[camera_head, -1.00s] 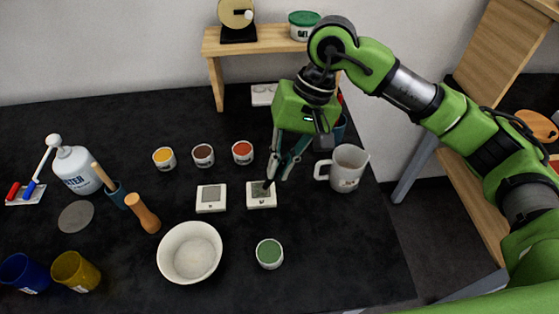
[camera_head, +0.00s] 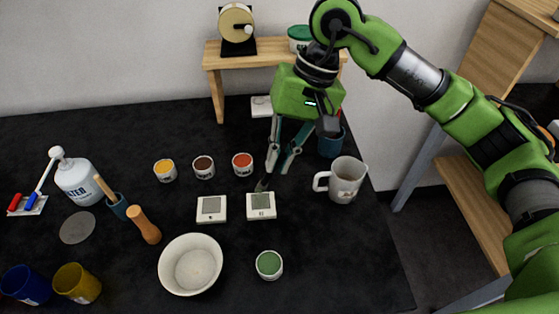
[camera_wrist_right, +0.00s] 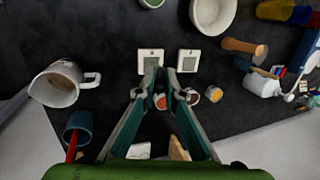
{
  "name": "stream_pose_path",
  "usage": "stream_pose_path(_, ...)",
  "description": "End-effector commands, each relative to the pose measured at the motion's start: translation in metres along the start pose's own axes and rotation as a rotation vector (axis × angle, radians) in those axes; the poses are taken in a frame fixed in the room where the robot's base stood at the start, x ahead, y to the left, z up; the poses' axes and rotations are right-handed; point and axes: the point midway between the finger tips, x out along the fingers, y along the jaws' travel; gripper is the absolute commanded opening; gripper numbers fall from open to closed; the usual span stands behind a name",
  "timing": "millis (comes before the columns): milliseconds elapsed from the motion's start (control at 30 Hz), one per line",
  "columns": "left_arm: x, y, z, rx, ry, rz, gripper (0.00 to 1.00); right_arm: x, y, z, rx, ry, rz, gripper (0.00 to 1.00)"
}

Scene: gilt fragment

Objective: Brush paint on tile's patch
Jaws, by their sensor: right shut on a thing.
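Two small white tiles lie side by side on the dark table. The right tile (camera_head: 261,213) has a grey-green patch (camera_head: 261,201); the left tile (camera_head: 211,217) has a grey patch. They also show in the right wrist view, the right tile (camera_wrist_right: 151,54) being on the left there. My right gripper (camera_head: 277,169) is shut on a brush (camera_head: 263,184), mostly hidden by the fingers. Its dark tip is just behind the right tile's far edge; I cannot tell its height. A pot of green paint (camera_head: 269,264) stands in front of the tiles. My left gripper is out of view.
Yellow (camera_head: 165,169), brown (camera_head: 204,166) and red (camera_head: 243,163) paint pots stand behind the tiles. A white mug (camera_head: 345,180) is right of the gripper. A white bowl (camera_head: 190,265) and a wooden-handled tool (camera_head: 146,226) are left. A wooden shelf (camera_head: 265,53) stands behind.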

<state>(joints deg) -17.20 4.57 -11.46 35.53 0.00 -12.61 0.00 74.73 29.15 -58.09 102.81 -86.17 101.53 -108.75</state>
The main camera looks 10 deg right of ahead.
Motion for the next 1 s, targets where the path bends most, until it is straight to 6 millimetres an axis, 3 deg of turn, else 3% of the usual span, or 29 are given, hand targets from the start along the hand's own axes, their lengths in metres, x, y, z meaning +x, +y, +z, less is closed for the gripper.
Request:
stream_pose_path(267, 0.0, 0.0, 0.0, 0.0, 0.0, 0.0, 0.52, -0.002, -0.001, 0.0, 0.0, 0.0, -0.001, 0.0)
stream_pose_path(600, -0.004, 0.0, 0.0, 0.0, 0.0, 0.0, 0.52, -0.027, -0.009, 0.003, 0.0, 0.001, 0.0, 0.0)
stream_pose_path(1000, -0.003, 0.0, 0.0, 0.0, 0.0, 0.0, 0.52, -0.028, -0.009, 0.003, 0.0, 0.0, 0.0, 0.0)
